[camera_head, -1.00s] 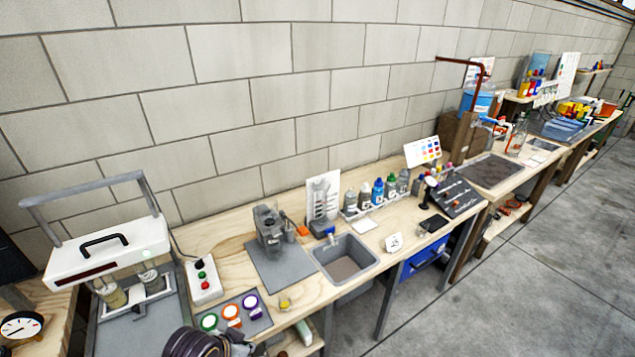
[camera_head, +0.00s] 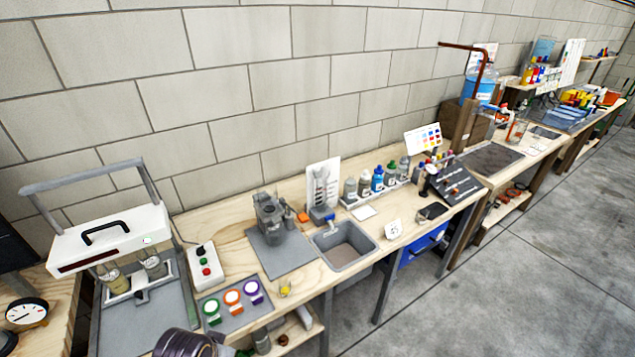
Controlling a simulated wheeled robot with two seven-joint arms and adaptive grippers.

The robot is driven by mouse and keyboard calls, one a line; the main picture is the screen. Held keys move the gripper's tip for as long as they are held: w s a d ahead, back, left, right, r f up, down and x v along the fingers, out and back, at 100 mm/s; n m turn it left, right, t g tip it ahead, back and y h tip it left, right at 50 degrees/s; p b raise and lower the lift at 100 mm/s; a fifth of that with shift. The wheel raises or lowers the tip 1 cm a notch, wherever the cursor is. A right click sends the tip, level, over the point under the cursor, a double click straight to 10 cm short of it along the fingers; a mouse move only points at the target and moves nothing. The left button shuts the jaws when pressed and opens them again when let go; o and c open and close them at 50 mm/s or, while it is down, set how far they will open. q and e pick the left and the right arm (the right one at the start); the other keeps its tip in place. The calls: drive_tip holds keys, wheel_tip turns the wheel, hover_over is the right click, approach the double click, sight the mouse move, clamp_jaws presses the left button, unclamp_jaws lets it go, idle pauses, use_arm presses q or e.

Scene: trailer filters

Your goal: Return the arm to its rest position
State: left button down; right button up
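At the bottom edge, left of centre, a dark ribbed part of one of my arms (camera_head: 185,343) shows with a grey metal piece beside it. It is cut off by the frame, and I cannot tell which arm it is or see any fingertips. It is in front of the bench (camera_head: 222,228), close to the grey mat with green, orange and purple round pieces (camera_head: 232,303). My other arm is not in view. Neither gripper shows clearly.
A white machine with two jars (camera_head: 110,238) stands at left, beside a white button box (camera_head: 204,266). A grey device (camera_head: 270,218), a sink basin (camera_head: 345,246) and several bottles (camera_head: 377,181) line the bench. The concrete floor (camera_head: 540,250) is clear at right.

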use_arm(q)
drive_tip(key=s+f+g, duration=0.1)
drive_tip(key=s+f, duration=0.1)
drive_tip(key=f, duration=1.4)
drive_tip(key=s+f, duration=0.2)
drive_tip(key=f, duration=1.4)
drive_tip(key=s+a+f, duration=0.2)
drive_tip(key=s+f, duration=0.7)
drive_tip(key=s, duration=0.1)
drive_tip(key=s+a+f+g, duration=0.1)
drive_tip(key=s+a+f, duration=0.1)
drive_tip(key=s+f, duration=0.7)
drive_tip(key=s, duration=0.2)
drive_tip(key=shift+s+f, duration=0.15)
drive_tip(key=shift+s, duration=0.15)
